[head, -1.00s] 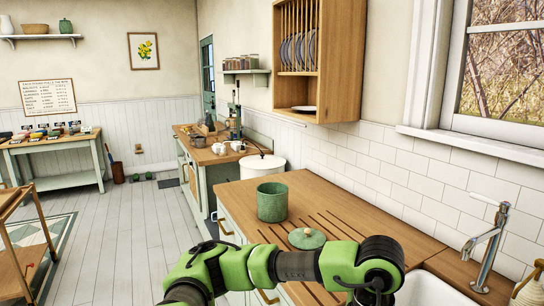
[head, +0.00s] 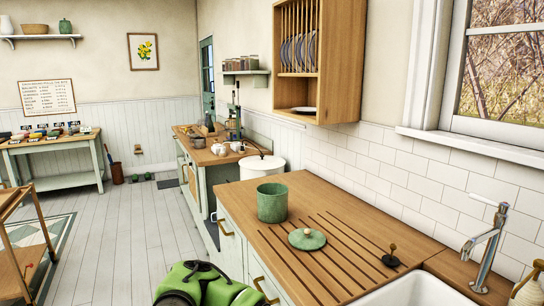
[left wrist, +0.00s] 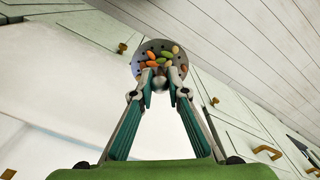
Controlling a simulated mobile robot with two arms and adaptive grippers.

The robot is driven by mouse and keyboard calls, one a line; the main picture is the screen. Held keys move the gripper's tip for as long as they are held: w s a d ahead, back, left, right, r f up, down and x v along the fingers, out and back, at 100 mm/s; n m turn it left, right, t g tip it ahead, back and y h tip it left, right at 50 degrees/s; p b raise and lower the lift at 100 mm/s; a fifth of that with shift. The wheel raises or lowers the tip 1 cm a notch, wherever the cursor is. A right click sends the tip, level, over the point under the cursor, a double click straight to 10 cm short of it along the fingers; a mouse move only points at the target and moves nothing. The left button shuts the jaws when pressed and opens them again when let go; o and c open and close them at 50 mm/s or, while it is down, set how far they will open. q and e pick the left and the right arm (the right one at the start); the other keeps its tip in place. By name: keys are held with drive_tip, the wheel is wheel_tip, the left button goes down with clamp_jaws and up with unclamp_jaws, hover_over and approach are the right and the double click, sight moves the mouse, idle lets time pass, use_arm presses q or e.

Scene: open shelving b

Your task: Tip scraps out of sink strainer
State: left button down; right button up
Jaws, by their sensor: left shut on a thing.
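The sink strainer (left wrist: 148,47) is a round grey perforated dish in the left wrist view. Orange, green, yellow and brownish scraps (left wrist: 158,57) lie in it. My left gripper (left wrist: 161,73) is shut on the strainer's near edge and holds it in the air. In the head view only my green arm shows at the bottom edge; the gripper and strainer are out of that picture. A green speckled canister (head: 272,204) stands open on the wooden counter, its inside bottom hidden. Its round green lid (head: 307,239) lies nearby. My right gripper is not in view.
The grooved wooden drainer (head: 345,235) leads to a white sink (head: 415,291) with a metal tap (head: 485,245). A black stopper-like piece (head: 391,257) stands by the sink's edge. A white pot (head: 262,167) is behind the canister.

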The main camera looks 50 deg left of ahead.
use_arm(q)
drive_tip(key=m, duration=0.1)
drive_tip(key=s+f+m, duration=0.1)
drive_tip(key=f+m, duration=0.1)
drive_tip(key=m, duration=0.1)
drive_tip(key=shift+s+d+f, duration=0.15)
drive_tip(key=shift+s+d, duration=0.05)
drive_tip(key=shift+d, duration=0.1)
drive_tip(key=shift+s+d+f+m, duration=0.1)
drive_tip(key=shift+d+f+m, duration=0.1)
drive_tip(key=shift+m, duration=0.2)
drive_tip(key=shift+d+r, duration=0.1)
